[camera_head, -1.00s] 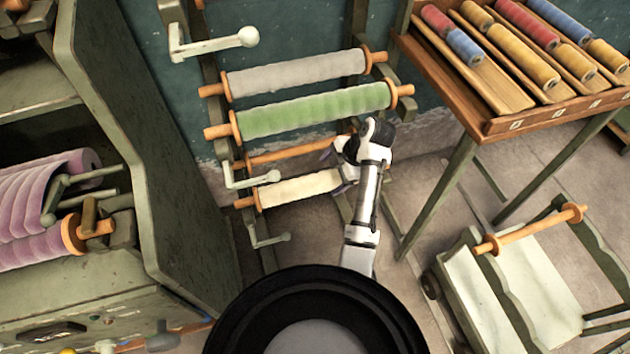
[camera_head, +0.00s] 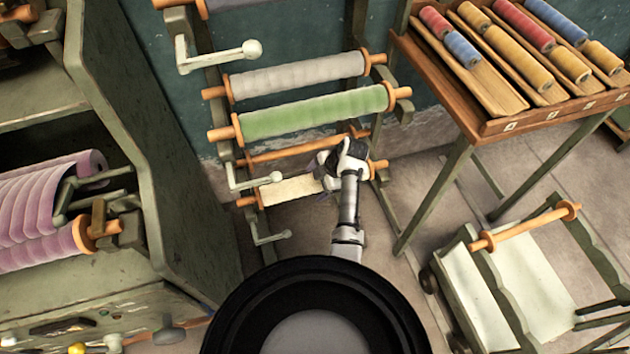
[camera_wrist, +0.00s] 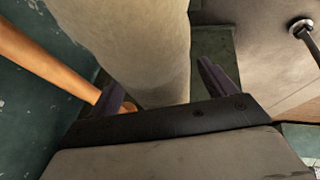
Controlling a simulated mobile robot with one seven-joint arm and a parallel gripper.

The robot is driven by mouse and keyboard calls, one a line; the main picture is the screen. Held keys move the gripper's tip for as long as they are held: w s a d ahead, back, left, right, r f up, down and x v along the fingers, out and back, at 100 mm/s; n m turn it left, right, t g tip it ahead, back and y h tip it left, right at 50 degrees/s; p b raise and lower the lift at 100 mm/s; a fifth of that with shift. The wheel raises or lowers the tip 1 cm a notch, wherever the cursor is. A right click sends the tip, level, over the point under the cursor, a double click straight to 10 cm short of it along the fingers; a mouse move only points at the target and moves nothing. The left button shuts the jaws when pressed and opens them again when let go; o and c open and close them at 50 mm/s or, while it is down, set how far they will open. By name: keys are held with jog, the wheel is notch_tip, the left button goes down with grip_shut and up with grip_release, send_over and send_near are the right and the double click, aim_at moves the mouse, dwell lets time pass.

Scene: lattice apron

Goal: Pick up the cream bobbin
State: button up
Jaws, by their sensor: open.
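The cream bobbin (camera_head: 292,190) has orange wooden ends and lies across the lowest filled level of the rack. My gripper (camera_head: 328,184) is at its right part in the head view and hides some of it. In the wrist view the cream bobbin (camera_wrist: 140,50) runs between the two dark fingers of my gripper (camera_wrist: 165,90), which is open. A gap shows between the right finger and the bobbin. The left finger is close to the bobbin's left side; I cannot tell if they touch.
A bare orange rod (camera_head: 300,150), a green bobbin (camera_head: 315,112) and a grey bobbin (camera_head: 298,75) hang above. A crank handle (camera_head: 268,180) is at the rack's left. A wooden table (camera_head: 510,125) with spools and a cart (camera_head: 510,290) stand right.

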jog(key=c, duration=1.3)
jog(key=shift+c, duration=0.4)
jog(key=shift+r, duration=0.1)
